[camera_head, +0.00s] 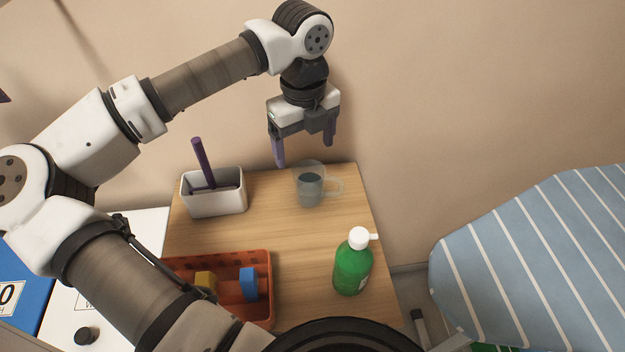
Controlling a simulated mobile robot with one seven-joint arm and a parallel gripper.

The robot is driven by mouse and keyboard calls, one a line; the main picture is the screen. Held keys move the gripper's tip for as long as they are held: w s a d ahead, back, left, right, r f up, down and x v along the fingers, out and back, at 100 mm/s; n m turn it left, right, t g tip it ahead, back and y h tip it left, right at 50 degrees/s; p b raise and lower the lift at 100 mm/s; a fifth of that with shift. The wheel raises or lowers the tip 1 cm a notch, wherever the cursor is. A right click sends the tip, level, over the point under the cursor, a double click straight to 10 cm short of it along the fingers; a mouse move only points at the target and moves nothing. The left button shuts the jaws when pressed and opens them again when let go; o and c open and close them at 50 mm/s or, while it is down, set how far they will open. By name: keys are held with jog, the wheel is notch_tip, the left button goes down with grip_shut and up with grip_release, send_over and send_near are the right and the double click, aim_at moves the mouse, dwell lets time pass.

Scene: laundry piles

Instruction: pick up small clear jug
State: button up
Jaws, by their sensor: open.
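The small clear jug (309,188) stands upright near the back right of the wooden table (300,250). It is see-through grey, with its handle pointing right. My gripper (304,150) hangs above the jug, fingers pointing down. Its two purple fingers are spread apart with nothing between them. The left fingertip comes close to the jug's upper left in the picture; I cannot tell the exact height gap.
A white bin (213,200) with a purple stick stands left of the jug. A green bottle (352,268) with a white cap stands in front. An orange basket (262,300) holds yellow and blue blocks. A striped ironing board (540,262) is at right.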

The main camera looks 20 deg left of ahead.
aim_at(311, 174)
jog(key=shift+d+f+p, duration=0.2)
jog(key=shift+f+p, duration=0.15)
jog(key=shift+f, duration=1.05)
jog(key=shift+d+f+p, duration=0.15)
jog(key=shift+f+p, duration=0.25)
jog(key=shift+f, duration=1)
jog(key=shift+d+f+p, duration=0.2)
jog(key=shift+f+p, duration=0.15)
jog(key=shift+f, duration=1.05)
jog(key=c, duration=1.1)
jog(key=shift+o, duration=0.2)
jog(key=shift+r, duration=0.15)
